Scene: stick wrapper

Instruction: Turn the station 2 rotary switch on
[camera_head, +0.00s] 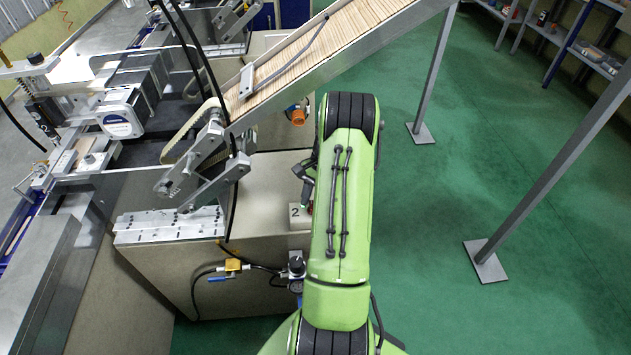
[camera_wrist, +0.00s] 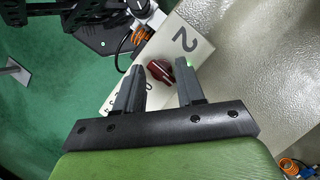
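The station 2 rotary switch (camera_wrist: 160,70) is a dark red knob on a pale plate marked "2" (camera_wrist: 192,38) in the wrist view. My gripper (camera_wrist: 161,66) is open, with one dark finger on each side of the knob in the wrist view. I cannot tell whether either finger touches it. In the head view my gripper (camera_head: 305,178) is partly hidden by the arm. The knob's exact setting is not clear.
The beige cabinet (camera_head: 265,200) stands left of my arm. A sloping conveyor of wooden sticks (camera_head: 325,50) passes above it, on grey metal legs (camera_head: 435,75). A valve with a blue handle (camera_head: 217,279) and black hoses are low on the cabinet. Green floor to the right is largely open.

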